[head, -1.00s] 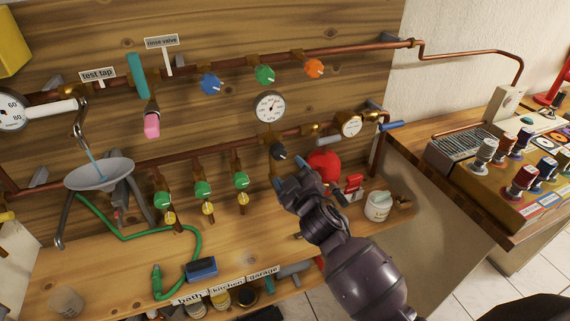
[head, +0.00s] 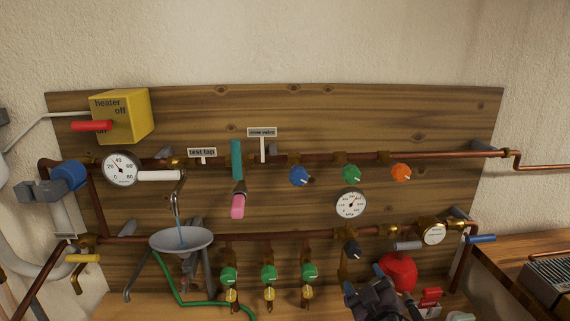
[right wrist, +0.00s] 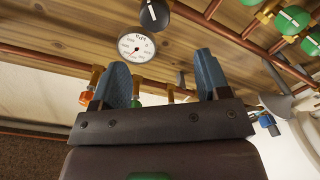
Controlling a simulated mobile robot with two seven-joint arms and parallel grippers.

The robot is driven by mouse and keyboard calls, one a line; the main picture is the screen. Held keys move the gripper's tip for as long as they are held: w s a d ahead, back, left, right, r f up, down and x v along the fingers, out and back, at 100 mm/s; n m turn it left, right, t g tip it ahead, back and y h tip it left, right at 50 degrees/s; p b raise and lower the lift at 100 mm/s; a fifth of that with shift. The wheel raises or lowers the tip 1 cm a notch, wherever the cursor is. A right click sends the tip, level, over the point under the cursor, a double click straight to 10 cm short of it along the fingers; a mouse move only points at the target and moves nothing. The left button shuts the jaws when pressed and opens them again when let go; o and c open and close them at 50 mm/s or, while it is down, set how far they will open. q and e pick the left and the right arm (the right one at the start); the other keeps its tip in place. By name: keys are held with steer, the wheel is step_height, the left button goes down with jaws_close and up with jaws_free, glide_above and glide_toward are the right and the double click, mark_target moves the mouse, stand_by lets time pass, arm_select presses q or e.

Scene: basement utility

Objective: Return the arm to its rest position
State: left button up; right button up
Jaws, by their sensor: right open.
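My right gripper (head: 366,281) is at the bottom of the head view, right of centre, with only its end showing. It appears just below the black knob (head: 352,250) and left of the red round vessel (head: 398,272). In the right wrist view its two blue fingers (right wrist: 163,78) stand wide apart with nothing between them. The pressure gauge (right wrist: 137,44) and the black knob (right wrist: 155,14) show beyond the fingers, apart from them. The rest of my right arm is out of the head view. My left gripper is not in view.
Copper pipes with coloured knobs (head: 300,176) cross the wooden board. A grey basin (head: 181,240) stands under the running test tap. Green-knobbed valves (head: 269,273) are left of my gripper. A red-handled part (head: 431,297) and a side bench (head: 520,255) are to the right.

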steer(key=s+d+f+m+g, duration=0.3)
steer(key=s+d+f, duration=0.1)
steer(key=s+f, duration=0.6)
steer(key=s+d+f+m+g+h, duration=0.1)
steer(key=s+d+f+m+g, duration=0.2)
steer(key=s+f, duration=0.7)
steer(key=s+d, duration=0.1)
steer(key=s, duration=0.4)
steer(key=shift+s+m, duration=0.25)
steer(key=shift+m, duration=0.05)
stand_by(0.5)
steer(key=m+t+b, duration=0.3)
steer(key=t+b, duration=0.2)
steer(key=t, duration=0.1)
glide_toward(354, 254)
steer(key=w, duration=0.9)
steer(key=shift+f, duration=0.15)
steer(key=shift+w, duration=1)
